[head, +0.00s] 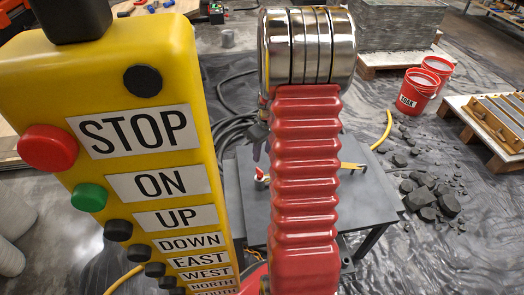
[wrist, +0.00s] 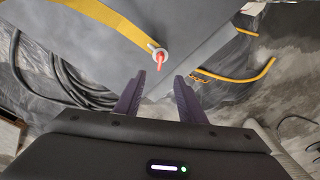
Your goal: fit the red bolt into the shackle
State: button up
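In the wrist view a small red bolt (wrist: 160,64) shows just beyond my fingertips, in front of a pale grey ring-like piece that looks like the shackle (wrist: 157,50). I cannot tell whether the bolt sits in the shackle or only overlaps it in this view. My gripper (wrist: 158,77) is open, its two purple fingers apart with nothing between them. In the head view a small red and white piece (head: 261,175) shows on the dark table, below the purple finger of my gripper (head: 257,150). My red arm hides much of the table there.
A yellow strap (wrist: 110,18) runs to the shackle over the grey table (wrist: 215,25). A yellow button pendant (head: 150,130) fills the left of the head view. Black hoses (head: 232,125) lie behind the table. Red buckets (head: 417,92) and dark rubble (head: 430,190) are at right.

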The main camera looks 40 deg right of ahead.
aim_at(259, 174)
jog(key=f, duration=0.4)
jog(key=w+f, duration=0.1)
jog(key=f, duration=0.3)
jog(key=w+f, duration=0.1)
jog(key=f, duration=0.4)
jog(key=shift+f, duration=0.1)
grip_shut()
dwell(0.4)
